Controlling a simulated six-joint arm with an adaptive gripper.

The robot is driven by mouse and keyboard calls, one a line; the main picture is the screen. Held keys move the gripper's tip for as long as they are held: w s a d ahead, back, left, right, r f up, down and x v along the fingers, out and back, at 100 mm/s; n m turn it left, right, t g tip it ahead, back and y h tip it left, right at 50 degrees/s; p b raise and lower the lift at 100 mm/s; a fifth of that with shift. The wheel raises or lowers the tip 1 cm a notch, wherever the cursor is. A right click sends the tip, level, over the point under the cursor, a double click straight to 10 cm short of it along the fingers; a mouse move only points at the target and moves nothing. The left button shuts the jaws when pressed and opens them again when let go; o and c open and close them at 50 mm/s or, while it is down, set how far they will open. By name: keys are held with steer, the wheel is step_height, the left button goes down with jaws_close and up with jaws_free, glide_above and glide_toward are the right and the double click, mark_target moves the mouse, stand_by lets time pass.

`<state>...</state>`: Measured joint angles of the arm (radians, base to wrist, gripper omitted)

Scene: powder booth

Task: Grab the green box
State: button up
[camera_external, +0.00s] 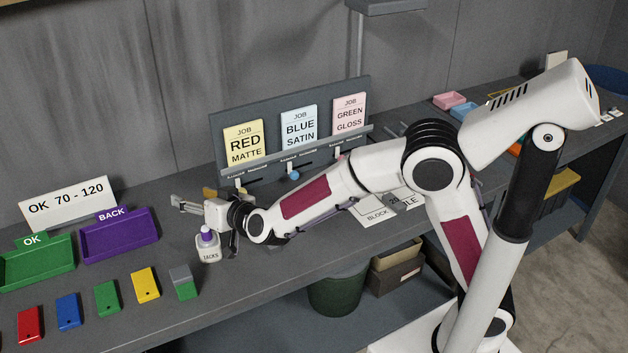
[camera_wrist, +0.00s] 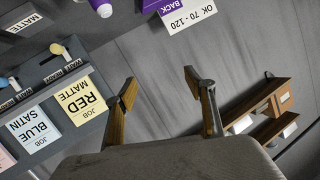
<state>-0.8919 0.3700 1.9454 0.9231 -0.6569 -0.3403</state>
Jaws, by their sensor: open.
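Several green things show in the external view, and I cannot tell which one is the green box. A flat green block (camera_external: 107,298) lies on the bench between a blue and a yellow one. A green block with a grey top part (camera_external: 184,284) lies to the right of the yellow one. A green tray (camera_external: 38,264) labelled OK stands at the far left. My gripper (camera_external: 182,205) is open and empty, above and behind the green-and-grey block, apart from it. In the wrist view the two fingers (camera_wrist: 166,98) are spread, with only grey wall between them; no green block shows there.
A white bottle with a purple cap (camera_external: 207,246) stands close below my gripper. A purple tray (camera_external: 118,235) labelled BACK is to the left. The job card rack (camera_external: 220,132) stands behind my arm. Red (camera_external: 30,323), blue (camera_external: 68,311) and yellow (camera_external: 145,285) blocks line the front.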

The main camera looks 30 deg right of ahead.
mark_target(183, 280)
steer(key=s+a+f+h, duration=0.1)
steer(key=a+f, duration=0.1)
steer(key=s+a+f+t, duration=0.1)
steer(key=s+a+f, duration=0.1)
steer(key=f, duration=0.1)
steer(key=s+a+f+t+h, duration=0.1)
steer(key=a+f, duration=0.2)
steer(key=shift+s+m+h, duration=0.25)
steer(key=shift+m+h, duration=0.05)
steer(key=shift+m, duration=0.1)
steer(key=s+f+h, duration=0.1)
steer(key=s+f, duration=0.1)
steer(key=s, duration=0.1)
steer(key=s+a+f+t+h, duration=0.1)
steer(key=s+f, duration=0.4)
steer(key=s, duration=0.1)
steer(key=shift+a+f+t+h, duration=0.25)
steer(key=shift+a+t+h, duration=0.15)
steer(key=shift+s+f, duration=0.25)
steer(key=shift+s, duration=0.25)
steer(key=shift+w, duration=0.2)
steer(key=shift+w+d, duration=0.1)
steer(key=shift+w, duration=1.05)
steer(key=shift+w, duration=0.1)
steer(key=shift+w+r, duration=0.2)
steer(key=shift+w, duration=2.3)
